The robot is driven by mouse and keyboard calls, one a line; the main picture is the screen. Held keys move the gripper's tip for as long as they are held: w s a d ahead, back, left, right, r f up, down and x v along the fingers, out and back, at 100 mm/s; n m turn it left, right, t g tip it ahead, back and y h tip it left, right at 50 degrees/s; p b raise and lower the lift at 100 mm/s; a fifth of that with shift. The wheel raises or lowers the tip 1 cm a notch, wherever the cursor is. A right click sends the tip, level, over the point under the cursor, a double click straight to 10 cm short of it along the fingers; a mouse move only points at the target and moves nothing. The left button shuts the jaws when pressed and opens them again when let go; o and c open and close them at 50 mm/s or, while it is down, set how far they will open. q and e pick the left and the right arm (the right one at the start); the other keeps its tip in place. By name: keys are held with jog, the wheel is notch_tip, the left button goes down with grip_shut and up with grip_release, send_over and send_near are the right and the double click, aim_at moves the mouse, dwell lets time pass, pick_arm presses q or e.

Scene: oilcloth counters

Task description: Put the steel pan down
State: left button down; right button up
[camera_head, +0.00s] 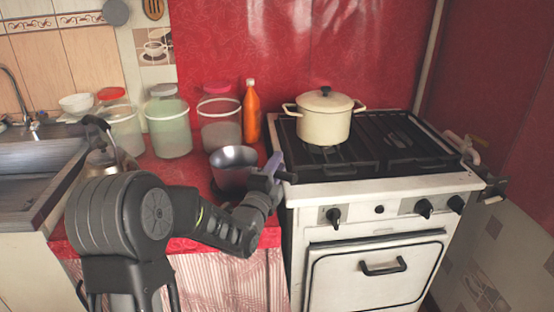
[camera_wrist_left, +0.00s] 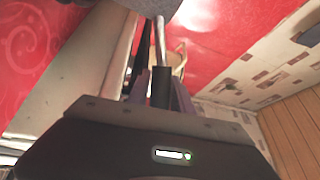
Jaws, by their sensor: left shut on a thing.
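The steel pan (camera_head: 233,166) is a shiny grey, deep vessel over the red counter, left of the stove. It looks roughly upright. I cannot tell whether its base touches the counter. My left gripper (camera_head: 273,168) is at the pan's right side, shut on its handle. In the left wrist view the handle (camera_wrist_left: 161,85), dark with a metal shaft, sits between the fingers. My left forearm passes in front of the counter edge and hides part of the area below the pan. My right gripper is not seen.
The red counter (camera_head: 190,175) holds clear jars (camera_head: 170,132) and an orange bottle (camera_head: 251,115) behind the pan. A kettle (camera_head: 104,160) is to the left, by the sink. A cream lidded pot (camera_head: 323,122) stands on the stove (camera_head: 385,188); the front burners are bare.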

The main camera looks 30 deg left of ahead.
pick_arm(q)
jog(key=c, duration=1.5)
grip_release()
jog(key=shift+f, duration=0.15)
jog(key=o, duration=0.4)
jog(key=shift+c, duration=0.2)
jog(key=shift+s, duration=0.1)
jog(key=b+v, duration=0.5)
jog(key=v, duration=0.6)
jog(key=shift+s+b, duration=0.4)
jog(key=shift+d, duration=0.1)
